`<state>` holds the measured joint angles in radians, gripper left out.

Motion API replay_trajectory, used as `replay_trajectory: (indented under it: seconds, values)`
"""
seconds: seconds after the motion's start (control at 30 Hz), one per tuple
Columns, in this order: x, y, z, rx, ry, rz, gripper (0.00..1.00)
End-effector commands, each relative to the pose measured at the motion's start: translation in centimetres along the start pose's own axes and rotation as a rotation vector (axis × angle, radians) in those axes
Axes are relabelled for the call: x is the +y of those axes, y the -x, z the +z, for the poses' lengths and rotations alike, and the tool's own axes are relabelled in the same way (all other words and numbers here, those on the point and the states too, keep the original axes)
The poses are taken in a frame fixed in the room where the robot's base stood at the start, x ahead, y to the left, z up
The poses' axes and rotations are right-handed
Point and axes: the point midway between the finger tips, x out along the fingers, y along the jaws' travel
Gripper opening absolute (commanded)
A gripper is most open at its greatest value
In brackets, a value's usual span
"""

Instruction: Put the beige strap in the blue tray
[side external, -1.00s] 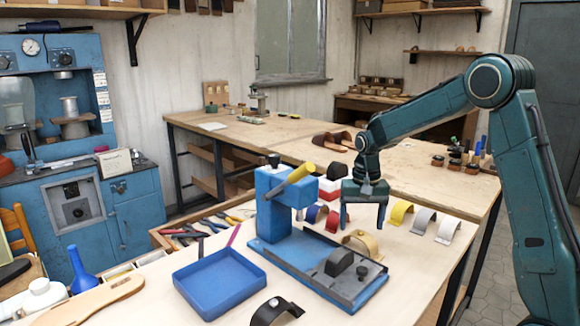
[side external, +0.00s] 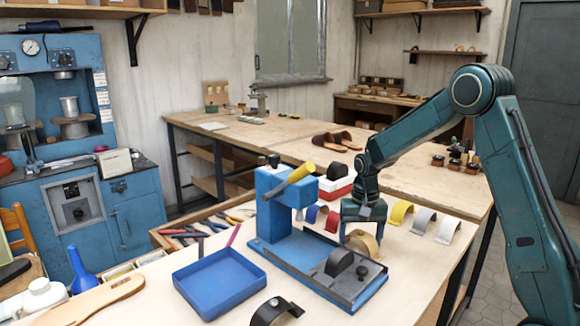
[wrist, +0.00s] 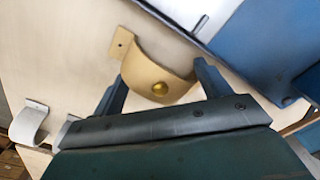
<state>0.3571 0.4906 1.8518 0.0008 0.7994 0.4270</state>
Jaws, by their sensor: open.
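The beige strap (side external: 365,243) is a curved band standing on the table behind the blue press's base. My gripper (side external: 362,229) is open just above the strap. In the wrist view the two fingers of my gripper (wrist: 160,88) stand on either side of the strap with nothing held. Whether the fingers touch it cannot be told. The blue tray (side external: 220,280) is empty at the front left of the table.
The blue press (side external: 275,210) with its yellow handle stands between strap and tray. A dark strap (side external: 275,310) lies at the front.

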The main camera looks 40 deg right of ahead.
Motion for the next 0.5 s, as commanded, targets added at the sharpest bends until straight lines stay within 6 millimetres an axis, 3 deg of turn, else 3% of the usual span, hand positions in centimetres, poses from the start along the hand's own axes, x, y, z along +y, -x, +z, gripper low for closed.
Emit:
replay_trajectory:
  seconds: [0.3, 0.5]
  values:
    - [0.0, 0.03, 0.0, 0.0, 0.0, 0.0, 0.74]
    - [0.0, 0.03, 0.0, 0.0, 0.0, 0.0, 0.35]
